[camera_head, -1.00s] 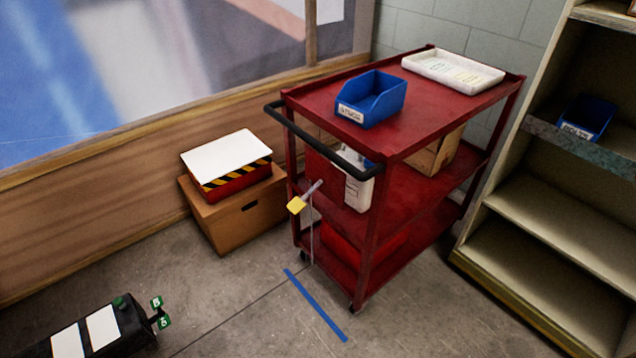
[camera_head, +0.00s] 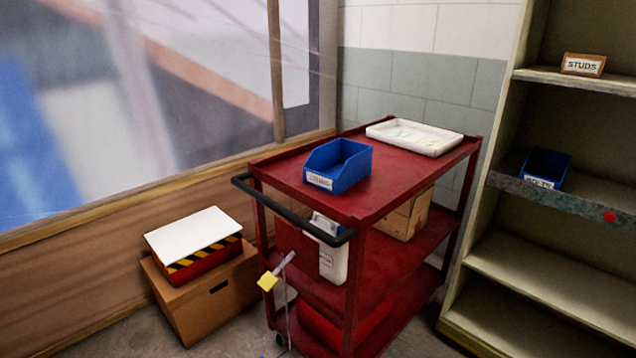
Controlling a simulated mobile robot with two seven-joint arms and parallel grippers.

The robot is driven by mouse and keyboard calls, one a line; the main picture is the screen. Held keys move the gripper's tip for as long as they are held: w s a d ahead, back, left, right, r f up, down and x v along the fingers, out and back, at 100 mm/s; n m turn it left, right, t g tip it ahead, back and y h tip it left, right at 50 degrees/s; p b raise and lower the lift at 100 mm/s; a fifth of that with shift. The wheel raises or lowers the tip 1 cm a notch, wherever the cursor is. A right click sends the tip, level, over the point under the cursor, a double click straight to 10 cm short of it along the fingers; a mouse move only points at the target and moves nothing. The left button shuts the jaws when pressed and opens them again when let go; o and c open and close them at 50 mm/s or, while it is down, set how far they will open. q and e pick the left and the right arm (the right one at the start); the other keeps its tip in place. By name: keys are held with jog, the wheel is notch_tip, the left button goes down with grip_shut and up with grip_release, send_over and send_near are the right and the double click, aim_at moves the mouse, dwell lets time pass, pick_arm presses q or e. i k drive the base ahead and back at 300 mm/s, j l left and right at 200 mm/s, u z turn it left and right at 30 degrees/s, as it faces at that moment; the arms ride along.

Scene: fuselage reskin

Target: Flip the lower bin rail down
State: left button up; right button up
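A grey-beige shelf rack (camera_head: 545,254) stands at the right. A speckled grey rail (camera_head: 565,200) runs along the front edge of its middle shelf, with a red round spot (camera_head: 609,217) near its right end. A blue bin labelled BOLTS (camera_head: 546,168) sits behind this rail, its label showing above the rail. An upper shelf holds a box labelled STUDS (camera_head: 583,65). I cannot tell from this view whether the rail is hinged up or down, or whether it is the lower bin rail. Neither of my grippers shows in the head view.
A red cart (camera_head: 405,186) with a black handle stands left of the rack, carrying a blue bin (camera_head: 338,166) and a white tray (camera_head: 414,136). A yellow tag (camera_head: 267,281) hangs at its side. A cardboard box (camera_head: 209,303) with a striped case on it stands by the left wall.

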aim_at(617, 219)
jog(key=z, duration=1.6)
